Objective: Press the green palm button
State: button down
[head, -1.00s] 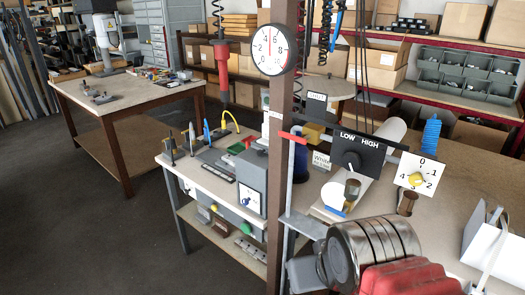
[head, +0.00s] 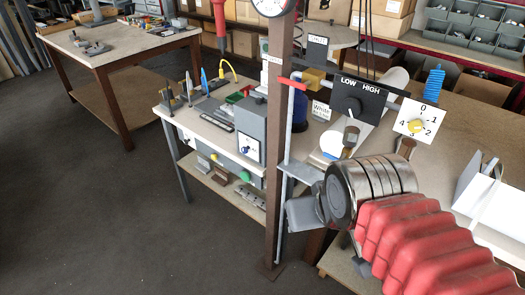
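A green button-like part (head: 245,176) shows on the front of the grey-legged bench, below the bench top and left of the brown post. It is small, and I cannot tell for certain that it is the palm button. My gripper (head: 307,212) is at the end of my arm, as a grey block left of the metal rings and red bellows. Its fingers cannot be made out, so whether it is open or shut does not show. In the picture it lies to the right of the green part, with the brown post between them.
The brown post (head: 278,130) and a red-topped upright lever (head: 288,130) stand between bench and arm. A LOW/HIGH panel (head: 357,99) and a yellow-knob dial (head: 416,122) are behind the arm. A blue knob (head: 246,149) sits above the green part. The floor (head: 120,230) at left is clear.

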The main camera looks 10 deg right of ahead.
aim_at(245, 176)
jog(key=i, duration=0.85)
jog(key=u, duration=1.8)
jog(key=k, duration=0.3)
jog(key=z, duration=0.15)
